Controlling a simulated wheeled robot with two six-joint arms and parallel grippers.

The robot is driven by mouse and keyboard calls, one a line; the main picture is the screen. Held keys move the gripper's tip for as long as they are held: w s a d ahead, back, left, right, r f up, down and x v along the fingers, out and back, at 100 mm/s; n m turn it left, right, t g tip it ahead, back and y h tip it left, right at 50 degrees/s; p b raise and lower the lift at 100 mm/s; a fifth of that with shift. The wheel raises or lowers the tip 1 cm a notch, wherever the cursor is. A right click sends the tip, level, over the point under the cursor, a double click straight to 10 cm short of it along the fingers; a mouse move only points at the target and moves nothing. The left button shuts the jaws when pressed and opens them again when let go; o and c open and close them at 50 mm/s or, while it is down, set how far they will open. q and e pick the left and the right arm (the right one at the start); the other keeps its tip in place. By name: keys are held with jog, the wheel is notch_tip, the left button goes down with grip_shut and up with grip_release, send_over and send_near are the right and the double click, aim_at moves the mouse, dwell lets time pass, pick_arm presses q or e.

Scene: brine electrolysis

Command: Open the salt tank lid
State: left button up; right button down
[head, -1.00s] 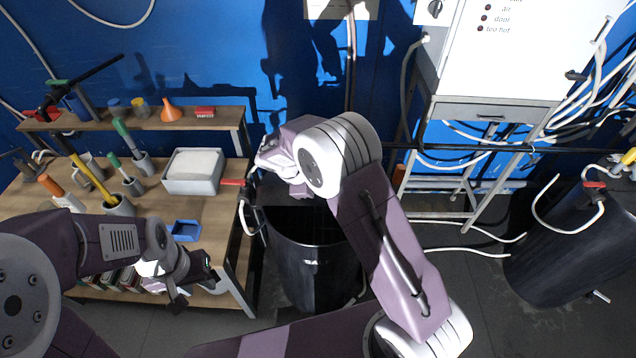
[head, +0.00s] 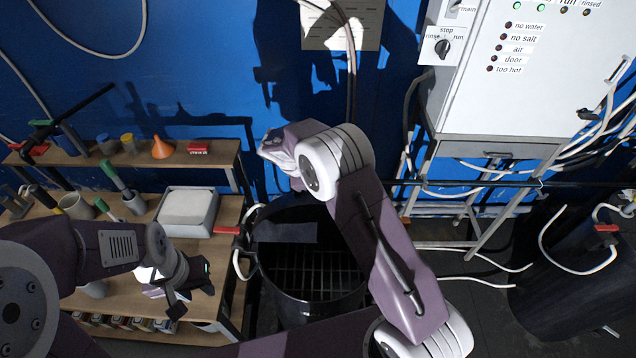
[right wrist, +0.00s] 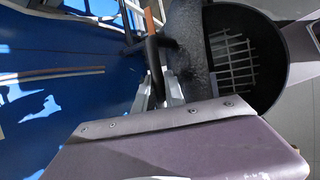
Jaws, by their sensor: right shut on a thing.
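The salt tank (head: 310,300) is a round black tub in the middle of the head view. Its mouth is uncovered at the front and a slatted grid shows inside; the grid also shows in the right wrist view. The dark grey lid (right wrist: 185,50) stands raised beside the tank's rim in the right wrist view. My right gripper (right wrist: 158,92) is shut on the lid's black handle (right wrist: 153,60), which has a brown end. In the head view my right arm hides most of this grip. My left gripper (head: 188,298) is open and empty over the workbench.
The wooden workbench (head: 225,285) at left holds a grey tray (head: 187,212) and several tools. A white control cabinet (head: 520,80) stands at right on a metal frame. A second dark tank (head: 565,270) with a white hose is at the far right. A blue wall closes the back.

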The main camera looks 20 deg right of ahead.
pick_arm(q)
jog(key=shift+w+d+r, duration=0.1)
jog(key=shift+w, duration=0.25)
pick_arm(e)
jog(key=shift+w+d+f, duration=0.1)
jog(key=shift+w+d, duration=0.15)
jog(key=shift+w, duration=0.5)
jog(key=c, duration=1.4)
grip_release()
